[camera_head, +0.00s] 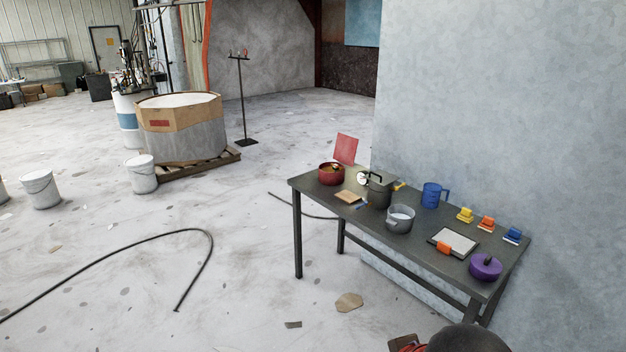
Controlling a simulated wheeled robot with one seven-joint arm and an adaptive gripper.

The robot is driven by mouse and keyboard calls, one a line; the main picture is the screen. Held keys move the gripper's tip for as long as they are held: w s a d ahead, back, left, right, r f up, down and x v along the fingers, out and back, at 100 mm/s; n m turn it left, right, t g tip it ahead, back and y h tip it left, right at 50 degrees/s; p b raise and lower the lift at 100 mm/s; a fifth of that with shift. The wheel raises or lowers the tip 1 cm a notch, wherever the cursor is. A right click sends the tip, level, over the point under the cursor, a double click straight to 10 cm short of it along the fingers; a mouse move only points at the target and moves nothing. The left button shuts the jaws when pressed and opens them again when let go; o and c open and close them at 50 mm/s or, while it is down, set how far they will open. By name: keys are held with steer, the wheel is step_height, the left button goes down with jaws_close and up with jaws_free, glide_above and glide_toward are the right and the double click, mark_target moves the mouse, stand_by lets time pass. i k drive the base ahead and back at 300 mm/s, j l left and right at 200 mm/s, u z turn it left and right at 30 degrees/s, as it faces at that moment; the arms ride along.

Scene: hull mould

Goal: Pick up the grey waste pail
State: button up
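Two grey vessels stand near the middle of the dark table (330,193). The grey open pail (399,222) is round and light grey, with something whitish inside; it stands upright near the front edge. Just behind it and to its left is a darker grey-green container (378,196) with a black handle on top. I cannot tell for sure which is the waste pail. My gripper is not in view.
On the table are a red pot (331,176), a blue mug (431,196), a framed tray (454,242), a purple lidded pot (486,267) and small coloured blocks. A wall (510,110) rises behind. White buckets (142,176) and a hose (100,264) are on the floor at left.

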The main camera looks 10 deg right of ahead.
mark_target(400, 219)
steer(key=i+z, duration=0.1)
steer(key=i, duration=0.45)
steer(key=i+j+z, duration=0.15)
steer(key=i, duration=0.4)
steer(key=i+j+z, duration=0.1)
steer(key=i, duration=0.45)
steer(key=i+z, duration=0.7)
steer(key=z, duration=0.15)
steer(key=i+j+z, duration=0.25)
steer(key=z, duration=0.2)
steer(key=i+j+z, duration=0.45)
steer(key=k+l, duration=0.1)
steer(key=l, duration=0.05)
